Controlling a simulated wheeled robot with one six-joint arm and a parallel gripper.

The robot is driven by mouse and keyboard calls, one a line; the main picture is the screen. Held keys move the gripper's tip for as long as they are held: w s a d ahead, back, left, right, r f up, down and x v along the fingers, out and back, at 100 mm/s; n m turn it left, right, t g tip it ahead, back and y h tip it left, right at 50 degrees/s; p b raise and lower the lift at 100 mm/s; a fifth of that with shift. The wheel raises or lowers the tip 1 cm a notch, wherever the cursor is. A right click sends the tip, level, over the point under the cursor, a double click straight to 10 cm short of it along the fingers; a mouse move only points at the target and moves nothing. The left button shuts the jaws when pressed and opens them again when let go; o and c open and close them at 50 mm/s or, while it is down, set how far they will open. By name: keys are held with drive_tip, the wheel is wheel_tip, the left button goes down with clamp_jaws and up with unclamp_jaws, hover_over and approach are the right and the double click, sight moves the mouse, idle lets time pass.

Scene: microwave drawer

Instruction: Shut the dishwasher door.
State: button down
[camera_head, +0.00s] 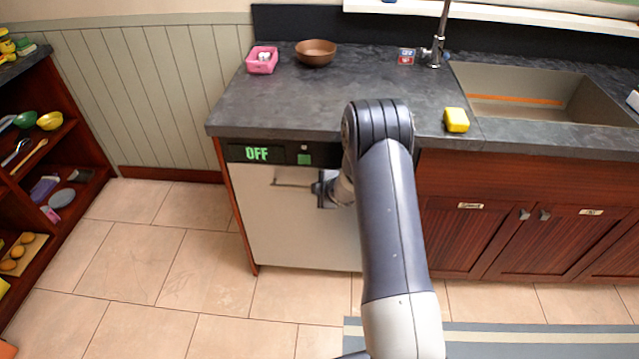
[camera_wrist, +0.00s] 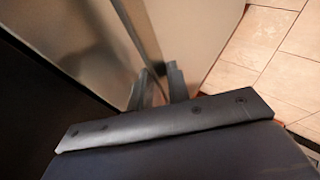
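The dishwasher door (camera_head: 290,235) is a pale upright panel under the dark counter, below a black strip with a green "OFF" display (camera_head: 257,154). It looks closed or nearly closed; I cannot tell if a small gap is left. A thin handle (camera_head: 290,184) runs near its top. My gripper (camera_head: 322,190) is at the door's upper part, at the right end of the handle, and my arm hides the door's right side. In the wrist view, the two dark fingers (camera_wrist: 160,84) stand close together before a pale surface (camera_wrist: 193,40). Contact and finger opening are unclear.
A wooden shelf (camera_head: 88,150) with toys and food stands at the left. The counter (camera_head: 330,105) holds a pink box (camera_head: 262,60), a brown bowl (camera_head: 316,52) and a yellow sponge (camera_head: 456,120). Wooden cabinets (camera_head: 470,240) are at the right. The tiled floor (camera_head: 180,260) at left is clear.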

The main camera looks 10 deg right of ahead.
drive_tip(key=shift+w+d+r+t, duration=0.15)
drive_tip(key=shift+w+r, duration=0.3)
drive_tip(key=shift+w, duration=0.1)
drive_tip(key=shift+w+d+r+t, duration=0.15)
drive_tip(key=shift+w+r, duration=0.3)
drive_tip(key=shift+w, duration=0.05)
drive_tip(key=shift+d, duration=0.1)
drive_tip(key=c, duration=1.5)
unclamp_jaws()
drive_tip(key=shift+d+r, duration=0.1)
approach(316, 179)
drive_tip(key=shift+s+r, duration=0.65)
drive_tip(key=shift+s, duration=1.6)
drive_tip(key=shift+d, duration=0.15)
